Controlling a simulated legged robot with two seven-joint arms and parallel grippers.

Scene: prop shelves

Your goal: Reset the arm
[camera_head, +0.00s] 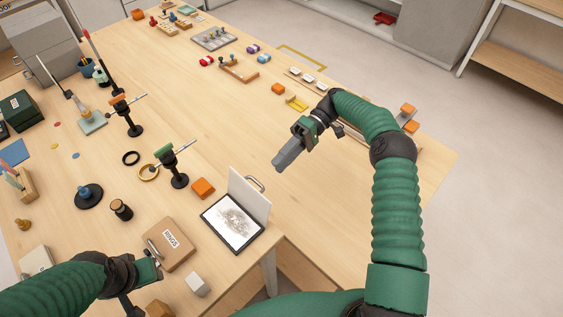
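My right arm is green and comes in from the lower right. Its grey gripper (288,155) hangs over the table, right of the middle, pointing down and left. Its fingers look close together, with nothing seen between them. My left arm comes in from the lower left. Its gripper (152,262) is by the brown box labelled RINGS (170,244), at its left edge. Whether it touches the box cannot be told. The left fingers are too small and partly hidden to tell if they are open.
The wooden table (330,165) carries many props. An orange block (203,188), a black stand with a green clamp (178,177) and a pegboard (214,38) are farther back. The table's middle is fairly clear.

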